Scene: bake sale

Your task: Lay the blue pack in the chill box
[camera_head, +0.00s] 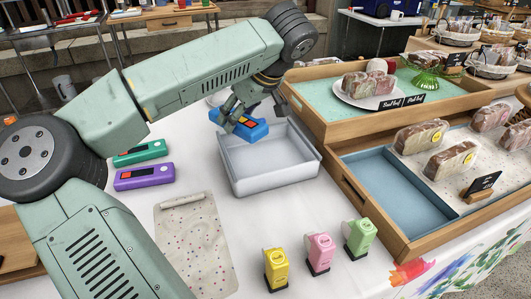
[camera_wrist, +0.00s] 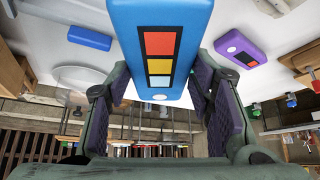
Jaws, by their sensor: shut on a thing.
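The blue pack (camera_head: 252,131) is held in my gripper (camera_head: 240,113), at the back left corner of the chill box as the head view shows it. My gripper (camera_wrist: 158,88) is shut on the pack, with one finger on each side. The chill box (camera_head: 270,183) is a pale grey open tub on the white table, and its visible inside is empty. I cannot tell the exact gap between pack and rim.
A green pack (camera_head: 140,152) and a purple pack (camera_head: 144,177) lie left of the box. Wooden display trays (camera_head: 362,205) with cakes stand close on the right.

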